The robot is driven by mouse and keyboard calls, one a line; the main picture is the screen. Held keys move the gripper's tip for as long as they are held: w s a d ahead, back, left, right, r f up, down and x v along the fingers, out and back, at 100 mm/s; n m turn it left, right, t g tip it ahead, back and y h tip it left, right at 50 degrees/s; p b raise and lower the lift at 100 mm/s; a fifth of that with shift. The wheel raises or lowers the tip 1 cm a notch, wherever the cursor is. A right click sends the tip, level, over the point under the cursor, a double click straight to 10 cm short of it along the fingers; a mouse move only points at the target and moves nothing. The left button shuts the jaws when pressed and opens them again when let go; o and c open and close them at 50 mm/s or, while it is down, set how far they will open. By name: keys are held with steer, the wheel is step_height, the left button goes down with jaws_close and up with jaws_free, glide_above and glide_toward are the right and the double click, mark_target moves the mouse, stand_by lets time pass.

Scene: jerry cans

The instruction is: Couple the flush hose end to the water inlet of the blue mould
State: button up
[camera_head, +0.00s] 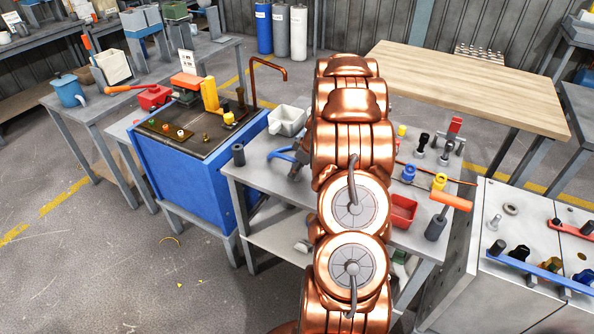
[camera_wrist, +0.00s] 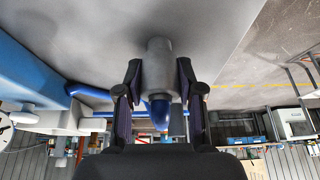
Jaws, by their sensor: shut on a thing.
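My gripper (camera_wrist: 158,88) is shut on the flush hose end in the wrist view. The hose end is a grey cylinder (camera_wrist: 158,62) between the two dark fingers, with a blue part (camera_wrist: 160,114) behind it. Blue hose (camera_wrist: 88,93) runs off to the left. In the head view the copper arm hides most of my gripper; a loop of blue hose (camera_head: 283,154) shows just left of the arm, over the grey bench. A grey machine at the right carries a blue bar (camera_head: 533,267) with dark knobs or fittings. I cannot tell which fitting is the water inlet.
A blue tank (camera_head: 180,185) stands left of the grey bench (camera_head: 265,190). Right of my arm are a red bin (camera_head: 402,211) and several small fittings. A wooden table (camera_head: 465,85) behind is mostly clear.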

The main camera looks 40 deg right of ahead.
jaws_close()
steer(key=shift+r+b, duration=0.35)
steer(key=shift+r, duration=0.35)
stand_by(0.5)
steer(key=shift+r, duration=2.55)
